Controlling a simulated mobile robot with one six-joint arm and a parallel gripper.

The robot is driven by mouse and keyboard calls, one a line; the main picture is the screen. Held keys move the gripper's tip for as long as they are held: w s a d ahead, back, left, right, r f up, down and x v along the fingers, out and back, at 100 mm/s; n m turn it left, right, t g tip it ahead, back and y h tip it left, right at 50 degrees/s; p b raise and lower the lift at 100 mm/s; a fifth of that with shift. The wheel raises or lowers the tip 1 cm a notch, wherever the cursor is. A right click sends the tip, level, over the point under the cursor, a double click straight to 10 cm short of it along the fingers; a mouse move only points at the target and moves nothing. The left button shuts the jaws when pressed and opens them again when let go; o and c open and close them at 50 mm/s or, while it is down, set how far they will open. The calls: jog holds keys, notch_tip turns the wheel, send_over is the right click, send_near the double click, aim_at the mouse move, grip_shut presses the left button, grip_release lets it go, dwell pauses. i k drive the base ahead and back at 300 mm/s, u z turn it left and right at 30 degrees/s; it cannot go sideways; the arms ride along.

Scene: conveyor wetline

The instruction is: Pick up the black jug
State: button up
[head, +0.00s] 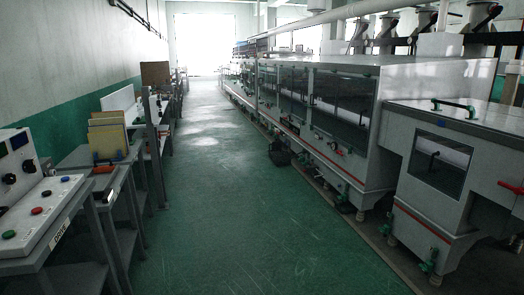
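A dark, black object that looks like the black jug (279,154) sits on the green floor in the head view. It stands right beside the foot of the long grey machine, some way ahead of me and a little right of the picture's middle. It is small and dim here, so its handle and spout cannot be made out. My gripper is not in view.
The long grey wetline machine (300,124) runs along the right, with a nearer grey unit (437,175) on feet. Grey benches (76,240) with a control panel (38,205) and folders (108,138) line the left. The green aisle floor (215,215) between is clear.

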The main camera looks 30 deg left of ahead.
aim_at(276, 146)
jog(key=u, duration=1.05)
jog(key=i, duration=3.6)
jog(key=u, duration=0.1)
